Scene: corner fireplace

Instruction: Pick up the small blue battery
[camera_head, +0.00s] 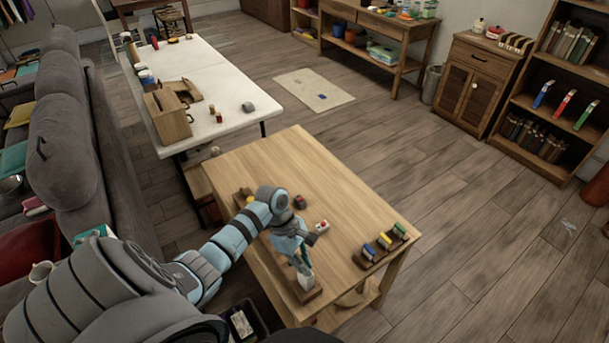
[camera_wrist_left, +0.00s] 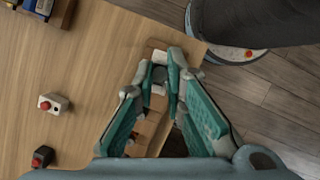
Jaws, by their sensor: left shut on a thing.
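My left gripper (camera_head: 302,270) points down over a wooden holder (camera_head: 311,295) at the front edge of the wooden table. In the left wrist view its two fingers (camera_wrist_left: 166,66) come together on a small dark, bluish thing (camera_wrist_left: 158,75), which appears to be the small blue battery. The fingers hide most of it, and its exact colour is hard to tell. White pieces show just beyond and below it, over the wooden holder (camera_wrist_left: 152,127). My right gripper is not in view.
A rack with blue, yellow and green blocks (camera_head: 383,241) stands at the table's right. A white box with a red button (camera_head: 321,227) and a dark one with a red top (camera_head: 299,202) stand nearer the gripper. The table's (camera_head: 312,169) far half is clear.

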